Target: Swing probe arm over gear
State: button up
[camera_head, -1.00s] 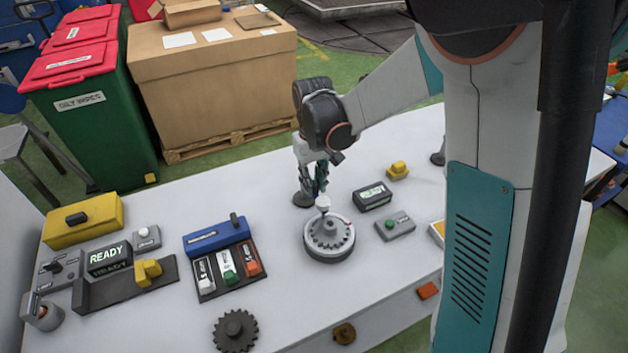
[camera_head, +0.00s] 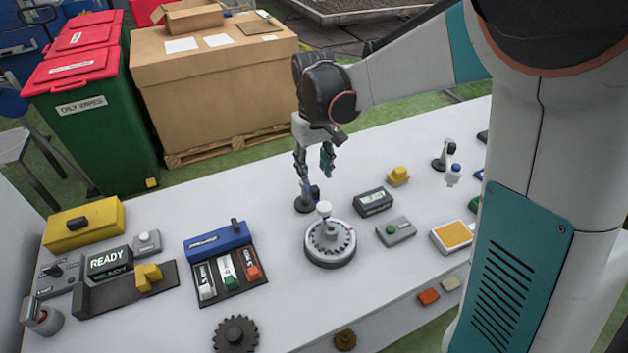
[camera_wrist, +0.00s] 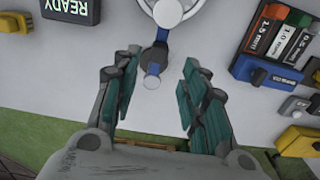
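A small blue probe arm (camera_head: 315,192) stands just behind the turntable on a dark round base. In the wrist view the blue arm (camera_wrist: 155,57) points up the picture toward the turntable; I cannot tell whether its tip is over the gear. My gripper (camera_head: 316,178) hangs above the probe arm. Its teal fingers (camera_wrist: 157,92) are apart, with nothing held between them.
A blue box with a gauge tray (camera_head: 218,240) stands left. A second post (camera_head: 445,155) stands at the right. A loose dark gear (camera_head: 235,334) lies in front.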

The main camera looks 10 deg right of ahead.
jog(key=shift+r, duration=2.7)
jog(key=s+d+m+t+b, duration=0.1)
jog(key=s+d+t, duration=0.1)
jog(key=s, duration=0.8)
jog(key=s+d+m+t+b, duration=0.1)
jog(key=s+t, duration=0.4)
jog(key=s, duration=0.6)
jog(key=shift+d+f+b, duration=0.25)
jog(key=shift+d+b, duration=0.55)
jog(key=shift+d, duration=0.25)
